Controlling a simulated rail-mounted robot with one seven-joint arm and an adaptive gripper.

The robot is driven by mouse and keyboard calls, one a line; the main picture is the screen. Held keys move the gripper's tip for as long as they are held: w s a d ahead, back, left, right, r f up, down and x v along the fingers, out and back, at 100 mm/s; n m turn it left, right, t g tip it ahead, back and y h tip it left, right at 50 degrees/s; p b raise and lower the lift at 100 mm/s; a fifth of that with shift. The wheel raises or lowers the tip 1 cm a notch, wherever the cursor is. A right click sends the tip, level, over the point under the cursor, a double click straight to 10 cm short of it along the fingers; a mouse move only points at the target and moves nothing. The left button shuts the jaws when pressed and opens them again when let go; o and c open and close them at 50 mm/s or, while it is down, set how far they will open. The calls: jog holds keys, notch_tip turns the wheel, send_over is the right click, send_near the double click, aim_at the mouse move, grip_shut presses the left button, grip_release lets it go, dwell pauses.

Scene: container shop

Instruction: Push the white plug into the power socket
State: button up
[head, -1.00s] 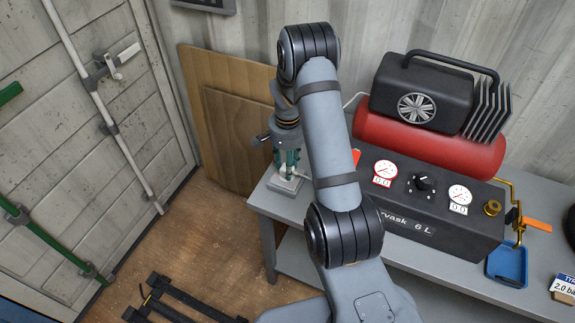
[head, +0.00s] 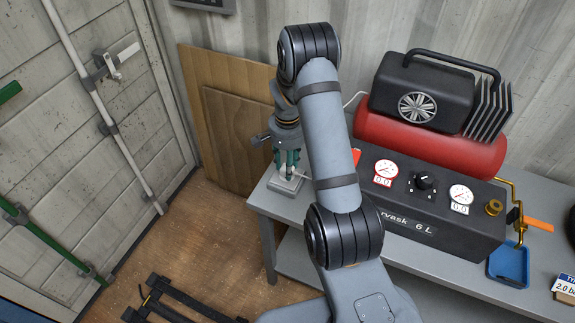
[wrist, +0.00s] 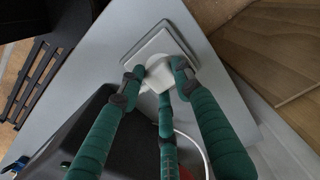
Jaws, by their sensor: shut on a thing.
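The white plug (wrist: 160,76) sits between the green fingers of my gripper (wrist: 156,80), which are shut on it in the wrist view. A white cable runs from it past the fingers. The power socket (wrist: 142,50) is a square pale plate on the bench's corner, right behind the plug. In the head view my gripper (head: 287,163) points down over the socket (head: 284,184). The fingers hide part of the plug, and I cannot tell how deep it sits in the socket.
The grey bench (head: 265,203) carries a black and red compressor (head: 430,142) with gauges, close to the right of my arm. A blue tray (head: 508,266) lies farther right. Wooden boards (head: 236,140) lean on the wall behind. A black frame (head: 165,300) lies on the floor.

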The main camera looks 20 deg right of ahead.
jog(key=shift+f+b, duration=0.4)
jog(key=shift+f, duration=0.05)
jog(key=o, duration=1.1)
jog(key=shift+o, duration=0.2)
jog(key=shift+r, duration=0.1)
notch_tip(320, 180, up, 12)
notch_tip(320, 180, down, 12)
jog(key=shift+f, duration=0.15)
dwell(0.5)
